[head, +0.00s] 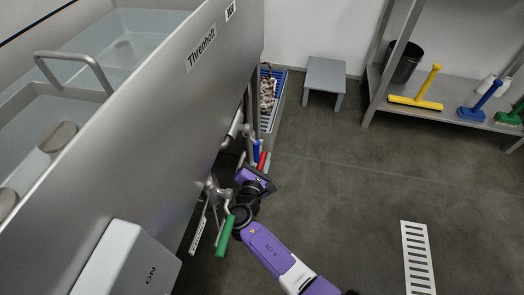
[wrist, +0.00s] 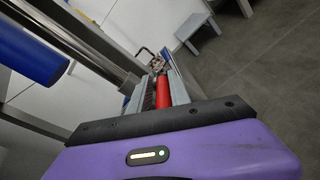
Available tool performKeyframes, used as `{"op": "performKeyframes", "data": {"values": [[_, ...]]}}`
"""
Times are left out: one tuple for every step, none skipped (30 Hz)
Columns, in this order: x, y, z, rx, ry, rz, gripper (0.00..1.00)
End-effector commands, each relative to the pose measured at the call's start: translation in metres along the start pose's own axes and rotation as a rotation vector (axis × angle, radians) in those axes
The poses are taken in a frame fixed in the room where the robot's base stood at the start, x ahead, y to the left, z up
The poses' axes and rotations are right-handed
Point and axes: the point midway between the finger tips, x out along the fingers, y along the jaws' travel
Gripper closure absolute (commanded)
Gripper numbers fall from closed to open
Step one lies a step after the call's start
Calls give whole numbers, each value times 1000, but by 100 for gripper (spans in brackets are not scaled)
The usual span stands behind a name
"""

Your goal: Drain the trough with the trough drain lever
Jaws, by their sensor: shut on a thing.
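A steel tank (head: 150,120) marked Threnholt fills the left of the head view, with clear liquid inside. Coloured handles show low along its side: a green one (head: 225,236), a blue one (head: 256,150) and a red-handled lever (head: 263,161). I cannot read which one is the trough drain lever. My gripper (head: 259,178) is at the red handle, shut on it. In the wrist view the red handle (wrist: 163,92) stands just beyond my purple hand, and the blue handle (wrist: 28,52) is at upper left.
A blue-edged trough or grate (head: 270,100) with brownish contents lies beyond the handles. A grey step stool (head: 325,75) stands behind. A shelf (head: 450,112) with brushes is at upper right. A floor drain grate (head: 417,257) lies at right. The middle floor is clear.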

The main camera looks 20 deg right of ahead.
Motion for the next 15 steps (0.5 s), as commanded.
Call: {"op": "performKeyframes", "data": {"values": [[2, -10, 8, -5, 11, -40, 100], [2, -10, 9, -4, 20, -47, 100], [2, -9, 10, -3, 33, -55, 100], [2, -9, 10, -4, 43, -62, 100], [2, -9, 11, -4, 53, -68, 100], [2, -8, 11, -5, 64, -75, 100], [2, -8, 11, -4, 72, -81, 100], [2, -8, 11, -3, 80, -86, 100], [2, -9, 11, -3, 88, -91, 100], [2, -9, 11, -2, 93, -95, 100], [2, -9, 10, -2, 98, -99, 100], [2, -10, 10, -2, 103, -102, 100], [2, -10, 9, -3, 105, -103, 100], [3, -10, 9, -3, 107, -105, 100], [3, -11, 8, -3, 109, -106, 100]]}}
